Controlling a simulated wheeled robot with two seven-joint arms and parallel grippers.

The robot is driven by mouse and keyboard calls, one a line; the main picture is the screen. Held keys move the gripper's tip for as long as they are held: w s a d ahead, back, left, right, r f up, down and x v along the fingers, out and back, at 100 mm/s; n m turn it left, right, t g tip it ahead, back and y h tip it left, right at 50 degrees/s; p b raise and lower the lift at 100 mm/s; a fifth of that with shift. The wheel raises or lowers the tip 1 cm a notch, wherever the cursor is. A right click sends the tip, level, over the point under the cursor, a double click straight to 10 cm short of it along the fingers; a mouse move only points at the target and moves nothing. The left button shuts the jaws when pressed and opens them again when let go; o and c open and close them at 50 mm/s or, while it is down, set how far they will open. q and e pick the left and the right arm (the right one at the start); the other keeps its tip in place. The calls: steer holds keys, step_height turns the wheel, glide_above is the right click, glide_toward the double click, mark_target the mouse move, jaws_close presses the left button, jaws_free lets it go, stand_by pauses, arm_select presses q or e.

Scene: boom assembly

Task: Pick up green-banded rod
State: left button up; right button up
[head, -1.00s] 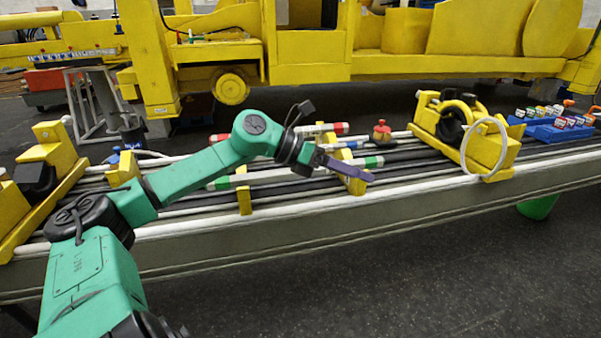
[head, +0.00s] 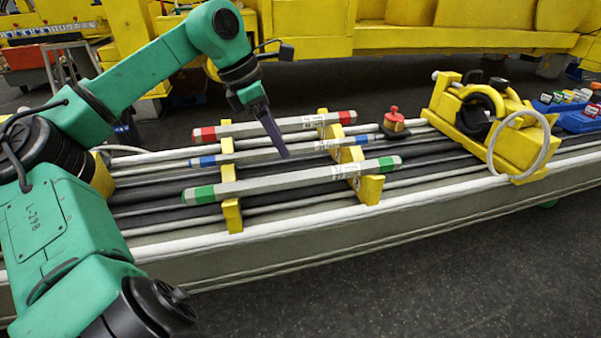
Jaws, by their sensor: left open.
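The green-banded rod (head: 290,180) is a grey bar with a green band at each end. It lies across two yellow holders, nearest me of three rods. My left gripper (head: 276,138) points down above the rods, open and empty. Its fingertips show in front of the blue-banded rod (head: 240,156), apart from the green-banded rod; from this side its two fingers overlap. The red-banded rod (head: 285,124) lies at the back. My right gripper is out of view.
The yellow holders (head: 231,213) stand on a long grey beam bench (head: 330,237). A red knob piece (head: 393,121) sits behind the rods' right end. A yellow clamp unit (head: 520,150) with a white hose loop is further right, then blue bins (head: 578,122). Yellow machinery stands behind.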

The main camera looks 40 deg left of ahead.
mark_target(299, 173)
arm_select(q)
steer(key=x, duration=0.4)
steer(key=shift+d, duration=0.35)
steer(key=p+x, duration=0.2)
steer(key=x, duration=0.4)
steer(key=shift+w+a+f, duration=0.1)
steer(key=shift+w+f, duration=0.2)
steer(key=shift+f, duration=0.05)
steer(key=c, duration=1.2)
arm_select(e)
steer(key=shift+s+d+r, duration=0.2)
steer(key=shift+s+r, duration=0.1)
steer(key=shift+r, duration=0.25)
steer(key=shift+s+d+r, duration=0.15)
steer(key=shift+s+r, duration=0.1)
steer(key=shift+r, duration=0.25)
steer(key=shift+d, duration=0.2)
arm_select(q)
steer(key=shift+r, duration=0.15)
